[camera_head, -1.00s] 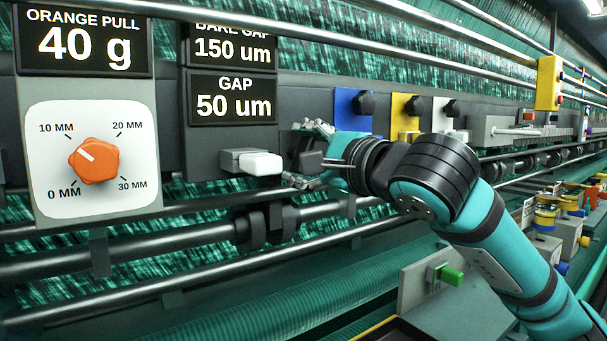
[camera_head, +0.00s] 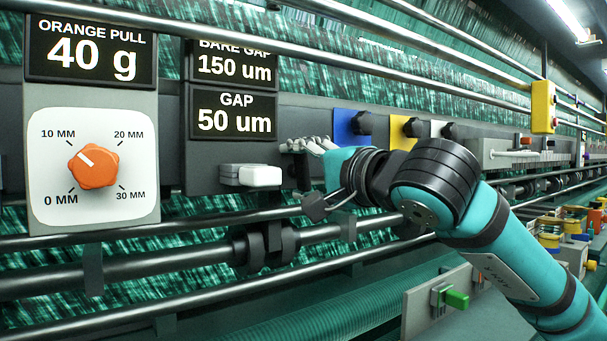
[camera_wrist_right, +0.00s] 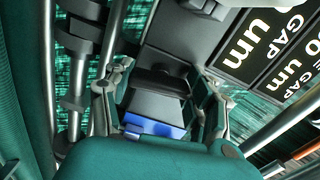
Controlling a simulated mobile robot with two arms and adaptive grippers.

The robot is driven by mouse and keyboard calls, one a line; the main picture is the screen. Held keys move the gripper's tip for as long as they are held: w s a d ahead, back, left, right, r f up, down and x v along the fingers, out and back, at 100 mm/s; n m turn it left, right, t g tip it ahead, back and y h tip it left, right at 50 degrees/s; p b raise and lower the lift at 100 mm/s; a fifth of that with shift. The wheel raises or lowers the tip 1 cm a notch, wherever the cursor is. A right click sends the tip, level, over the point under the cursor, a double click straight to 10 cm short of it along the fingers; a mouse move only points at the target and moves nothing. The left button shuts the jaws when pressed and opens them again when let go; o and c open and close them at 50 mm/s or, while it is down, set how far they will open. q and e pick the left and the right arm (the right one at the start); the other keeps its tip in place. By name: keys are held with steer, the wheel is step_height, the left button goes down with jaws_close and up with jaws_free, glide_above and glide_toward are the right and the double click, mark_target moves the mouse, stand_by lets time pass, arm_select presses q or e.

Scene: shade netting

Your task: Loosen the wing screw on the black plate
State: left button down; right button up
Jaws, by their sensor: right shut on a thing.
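My right gripper (camera_head: 305,175) is at the dark panel, just right of the white block (camera_head: 254,175) and left of the blue plate (camera_head: 350,128). In the right wrist view its two fingers (camera_wrist_right: 160,100) stand either side of a dark, box-like piece, and it is shut on what I take to be the wing screw. The screw's wings and the exact contact are hard to make out. The black plate seems to lie behind the fingers, mostly hidden in the head view. My left gripper is not in view.
Yellow (camera_head: 399,132) and white plates with black knobs stand right of the blue one. An orange dial (camera_head: 94,165) and the 50 um gap sign (camera_head: 234,112) are at left. Metal rails (camera_head: 180,222) run close below the gripper. A green-tipped fixture (camera_head: 456,299) sits lower right.

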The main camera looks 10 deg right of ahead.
steer(key=shift+f, duration=0.1)
steer(key=o, duration=1.2)
steer(key=shift+a, duration=0.1)
steer(key=shift+s, duration=0.2)
steer(key=v, duration=1.1)
steer(key=shift+s+d, duration=0.25)
